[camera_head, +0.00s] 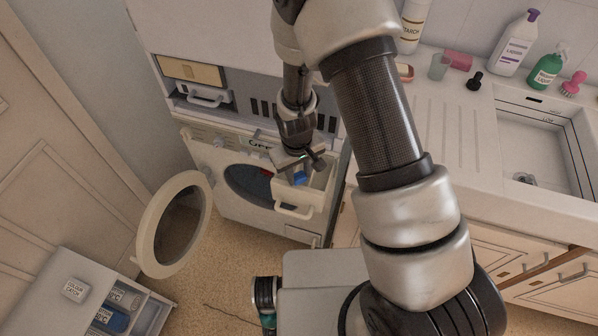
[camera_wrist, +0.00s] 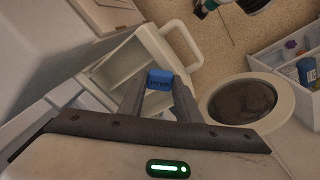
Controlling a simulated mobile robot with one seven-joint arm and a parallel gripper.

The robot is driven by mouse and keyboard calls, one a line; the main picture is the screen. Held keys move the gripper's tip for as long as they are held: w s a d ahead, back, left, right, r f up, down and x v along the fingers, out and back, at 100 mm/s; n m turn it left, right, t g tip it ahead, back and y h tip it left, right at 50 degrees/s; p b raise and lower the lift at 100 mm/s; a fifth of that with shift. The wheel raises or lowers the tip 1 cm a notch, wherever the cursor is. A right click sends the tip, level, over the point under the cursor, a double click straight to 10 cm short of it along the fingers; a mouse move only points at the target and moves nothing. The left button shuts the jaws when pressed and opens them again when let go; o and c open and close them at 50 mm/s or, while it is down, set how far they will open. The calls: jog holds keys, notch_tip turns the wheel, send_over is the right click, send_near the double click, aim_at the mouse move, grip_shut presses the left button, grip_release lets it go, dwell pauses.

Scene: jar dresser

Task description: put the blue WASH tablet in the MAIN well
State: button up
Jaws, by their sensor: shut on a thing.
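The blue WASH tablet (camera_wrist: 159,79) is between the fingertips of my gripper (camera_wrist: 159,86), which is shut on it. The pulled-out detergent drawer (camera_wrist: 112,72) of the washing machine lies below and behind the tablet in the wrist view. The drawer has pale walls and a loop handle, and is divided inside. In the head view my gripper (camera_head: 298,166) is over the drawer (camera_head: 297,211), with the blue tablet (camera_head: 300,178) at its tip. I cannot read a MAIN label or tell how far the tablet is above the well floor.
The washing machine's round door (camera_head: 144,236) hangs open to the left. An open divided drawer (camera_head: 125,287) with labelled packs is at lower left. The counter (camera_head: 430,130) at right holds bottles and a sink (camera_head: 540,150). Carpet (camera_head: 225,262) lies in front of the machine.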

jog(key=shift+w+f, duration=0.1)
jog(key=shift+f, duration=0.1)
jog(key=shift+f+b, duration=0.3)
jog(key=shift+b, duration=0.15)
jog(key=o, duration=1)
jog(key=shift+r, duration=0.15)
jog(key=shift+o, duration=0.2)
